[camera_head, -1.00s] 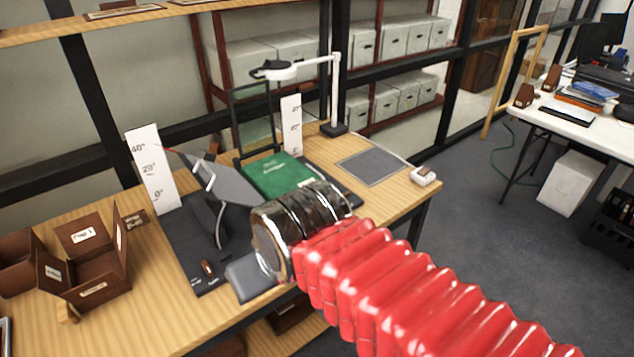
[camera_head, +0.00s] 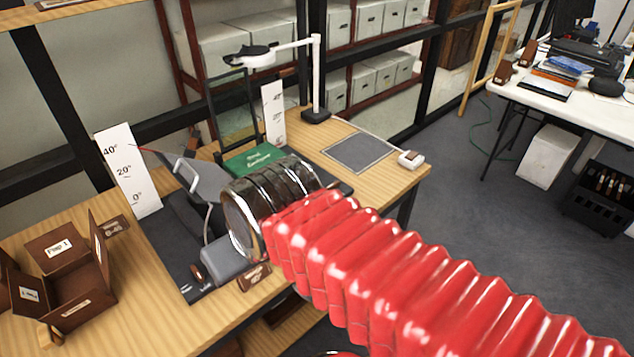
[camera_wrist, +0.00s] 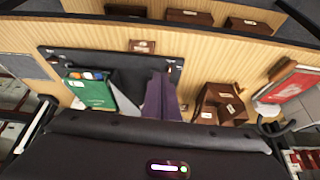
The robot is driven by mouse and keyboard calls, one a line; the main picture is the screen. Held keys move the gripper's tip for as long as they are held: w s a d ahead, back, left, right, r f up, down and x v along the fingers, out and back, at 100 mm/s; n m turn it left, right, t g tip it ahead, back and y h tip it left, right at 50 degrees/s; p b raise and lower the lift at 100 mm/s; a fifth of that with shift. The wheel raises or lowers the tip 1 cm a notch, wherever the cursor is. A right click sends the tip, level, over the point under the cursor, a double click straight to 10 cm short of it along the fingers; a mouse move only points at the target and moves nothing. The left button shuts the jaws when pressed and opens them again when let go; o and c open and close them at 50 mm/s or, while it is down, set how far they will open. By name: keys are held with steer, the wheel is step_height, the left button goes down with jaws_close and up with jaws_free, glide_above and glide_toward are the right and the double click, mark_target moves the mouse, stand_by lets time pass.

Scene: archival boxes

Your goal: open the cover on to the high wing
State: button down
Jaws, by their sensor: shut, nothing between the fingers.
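A green book (camera_head: 252,158) with pale lettering on its cover lies closed, cover up, on the right of a dark cradle base (camera_head: 180,262). It also shows in the wrist view (camera_wrist: 97,95). A grey wing (camera_head: 200,180) with a white handle stands tilted on the left, beside a white angle scale (camera_head: 128,172). My dark wrist hides part of the book and base.
Brown open boxes (camera_head: 78,285) stand at the left of the table. A second scale (camera_head: 273,112) and a white lamp post (camera_head: 316,75) stand behind the book. A grey mat (camera_head: 358,152) and a small white block (camera_head: 411,159) lie at the right.

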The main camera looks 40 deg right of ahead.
steer(key=w+d+f+m+t+y, duration=0.1)
steer(key=w+d+f+m+y, duration=0.35)
steer(key=w+m, duration=0.4)
steer(key=w+d+f+m+t+y, duration=0.1)
steer(key=w+d+f+m+y, duration=0.35)
steer(key=m, duration=0.65)
steer(key=w+d+f+m+t+h, duration=0.1)
steer(key=d+f+m+t+h, duration=0.2)
steer(key=d+m, duration=0.5)
steer(key=w+d+f+m+t+h, duration=0.1)
steer(key=d+f+m+t+h, duration=0.2)
steer(key=d, duration=1.7)
step_height(320, 180, down, 2)
steer(key=m+h, duration=0.2)
steer(key=m, duration=0.3)
steer(key=shift+d+t+h, duration=0.3)
steer(key=shift+d, duration=0.05)
steer(key=shift+w+f, duration=0.1)
steer(key=shift+w, duration=0.1)
